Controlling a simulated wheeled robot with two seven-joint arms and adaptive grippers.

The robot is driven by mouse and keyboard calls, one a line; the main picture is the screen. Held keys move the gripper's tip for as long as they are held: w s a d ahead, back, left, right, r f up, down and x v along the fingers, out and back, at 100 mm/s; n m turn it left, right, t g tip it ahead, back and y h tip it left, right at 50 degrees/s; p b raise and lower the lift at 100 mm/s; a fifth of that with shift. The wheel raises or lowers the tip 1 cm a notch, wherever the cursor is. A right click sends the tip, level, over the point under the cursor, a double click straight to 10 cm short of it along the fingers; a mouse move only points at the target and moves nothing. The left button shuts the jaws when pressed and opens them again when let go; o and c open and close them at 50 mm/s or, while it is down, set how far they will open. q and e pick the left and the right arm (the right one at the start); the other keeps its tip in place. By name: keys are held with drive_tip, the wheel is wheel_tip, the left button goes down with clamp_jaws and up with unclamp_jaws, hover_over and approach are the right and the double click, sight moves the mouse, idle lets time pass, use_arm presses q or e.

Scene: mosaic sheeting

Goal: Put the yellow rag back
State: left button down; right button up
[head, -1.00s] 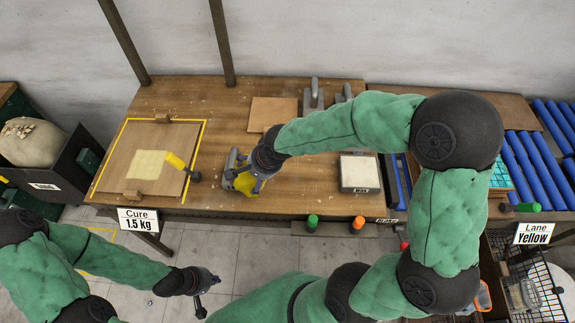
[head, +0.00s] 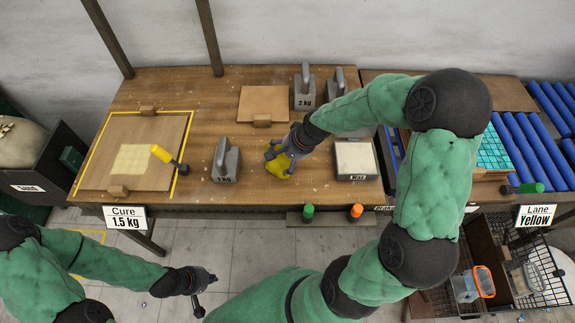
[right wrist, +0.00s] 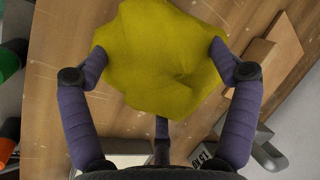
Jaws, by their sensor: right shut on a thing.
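The yellow rag (head: 279,166) is in my right gripper (head: 282,160), over the wooden bench between a grey weight and a pale pad. In the right wrist view the crumpled rag (right wrist: 160,55) fills the space between the purple fingers, and the fingers press on its sides. My right gripper (right wrist: 160,62) is shut on it. Whether the rag touches the bench is hard to tell. My left gripper (head: 197,292) hangs low at the front left, off the bench and over the floor, with nothing visible in it; its jaw state is unclear.
The pale pad in a dark tray (head: 355,174) lies right of the rag. Grey weights (head: 226,165) stand left and behind. Green and orange items (head: 308,211) sit on the front ledge. A wire basket (head: 545,271) is at right.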

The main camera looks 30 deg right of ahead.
drive_tip(key=shift+d+f+b, duration=0.3)
drive_tip(key=shift+d+f, duration=0.05)
drive_tip(key=shift+f, duration=0.1)
wheel_tip(320, 180, down, 3)
drive_tip(key=shift+d+f+b, duration=0.1)
drive_tip(key=shift+b, duration=0.9)
drive_tip(key=o, duration=0.9)
drive_tip(key=shift+c, duration=0.2)
